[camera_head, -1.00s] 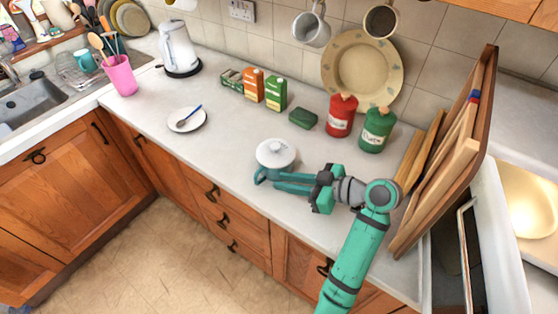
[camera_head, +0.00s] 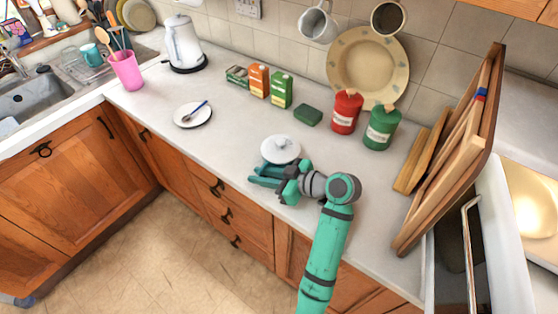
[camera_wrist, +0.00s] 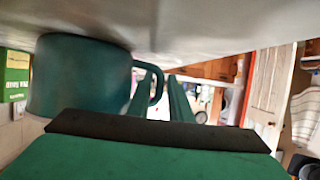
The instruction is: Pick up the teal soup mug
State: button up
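The teal soup mug (camera_wrist: 78,75) fills the left of the wrist view, which shows the scene upside down. Its loop handle (camera_wrist: 155,72) faces right, towards my fingers. In the head view a white lid (camera_head: 281,149) shows at the mug's place near the counter's front edge, and the teal body is mostly hidden by my gripper. My gripper (camera_head: 258,176) is at the mug's near side, its fingers pointing left and apart. In the wrist view the fingers (camera_wrist: 160,98) appear on either side of the handle; I cannot tell whether they touch it.
Red (camera_head: 346,112) and green (camera_head: 381,127) canisters stand behind and right of the mug, with a green sponge (camera_head: 307,115) nearby. Wooden boards (camera_head: 455,150) lean at the right. A white saucer (camera_head: 192,115) lies left. The counter between saucer and mug is clear.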

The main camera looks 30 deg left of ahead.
jog(key=shift+c, duration=0.6)
grip_shut()
jog(key=shift+r, duration=0.1)
dwell(0.6)
